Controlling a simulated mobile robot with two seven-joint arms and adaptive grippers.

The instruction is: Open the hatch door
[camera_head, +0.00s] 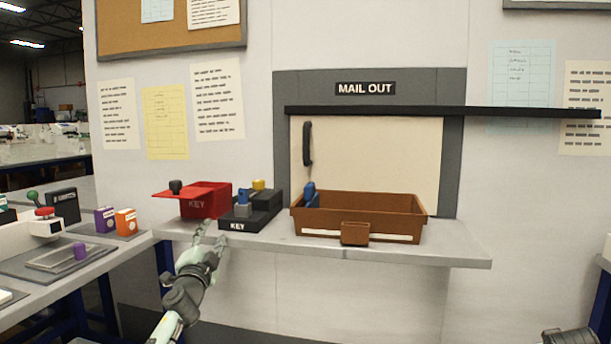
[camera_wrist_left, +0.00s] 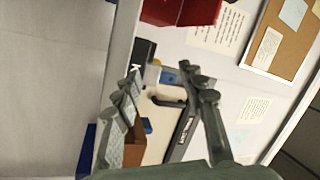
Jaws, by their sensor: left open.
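The hatch door (camera_head: 375,160) is a cream panel in a grey frame under a "MAIL OUT" sign (camera_head: 365,88). It sits below a long black rail (camera_head: 440,111) and looks shut. Its black vertical handle (camera_head: 307,144) is near the door's left edge; it also shows in the left wrist view (camera_wrist_left: 168,102). My left gripper (camera_head: 210,232) is open and empty, low in front of the shelf, left of and below the handle. In the left wrist view its fingers (camera_wrist_left: 162,76) are spread, with the handle visible between them.
A brown tray (camera_head: 410,208) stands on the shelf (camera_head: 455,250) before the door's lower part, with a blue item (camera_head: 310,192) at its left end. A black key block (camera_head: 245,222) and red box (camera_head: 212,201) stand left. A side table (camera_head: 50,282) holds several items.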

